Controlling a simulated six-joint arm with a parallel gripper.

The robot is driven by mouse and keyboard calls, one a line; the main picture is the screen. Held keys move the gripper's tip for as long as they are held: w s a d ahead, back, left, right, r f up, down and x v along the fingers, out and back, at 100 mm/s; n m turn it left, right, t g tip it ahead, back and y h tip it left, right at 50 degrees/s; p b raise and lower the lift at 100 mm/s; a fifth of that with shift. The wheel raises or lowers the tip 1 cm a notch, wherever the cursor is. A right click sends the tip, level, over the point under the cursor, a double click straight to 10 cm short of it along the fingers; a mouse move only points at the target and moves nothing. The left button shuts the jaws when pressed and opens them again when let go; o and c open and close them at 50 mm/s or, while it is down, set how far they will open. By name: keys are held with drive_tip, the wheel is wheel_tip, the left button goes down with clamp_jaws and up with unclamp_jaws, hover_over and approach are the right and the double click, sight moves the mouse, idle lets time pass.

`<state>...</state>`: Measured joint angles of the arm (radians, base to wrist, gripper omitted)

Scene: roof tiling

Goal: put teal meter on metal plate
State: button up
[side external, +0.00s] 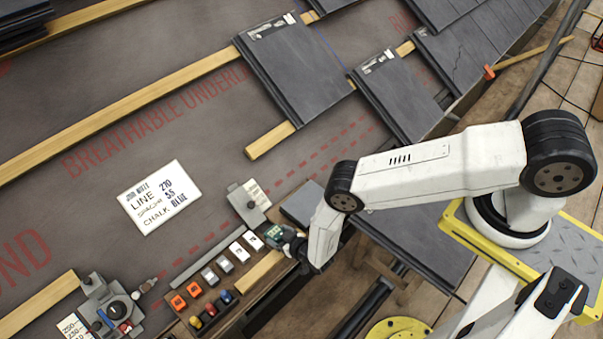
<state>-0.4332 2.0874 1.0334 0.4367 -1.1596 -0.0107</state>
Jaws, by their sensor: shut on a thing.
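The teal meter (273,233), a small dark-teal block with a pale display, is at the tip of my gripper (285,237). My gripper is shut on it, just above the right end of the row of small blocks. The arm hides part of the jaws, and I cannot tell how high the meter is held. A grey metal plate (241,203) with a pale label on its right side lies on the underlay, up and left of the gripper and apart from the meter.
A wooden ledge holds orange blocks (178,302), grey blocks (210,276), white blocks (239,251) and several coloured pieces (211,309). A note card (159,197) lies left. A grey device (110,307) stands at lower left. Slates (293,72) lie above; the underlay between is clear.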

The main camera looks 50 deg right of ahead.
drive_tip(key=shift+f, duration=0.25)
drive_tip(key=o, duration=1.1)
drive_tip(key=shift+r, duration=0.1)
drive_tip(key=shift+v, duration=6)
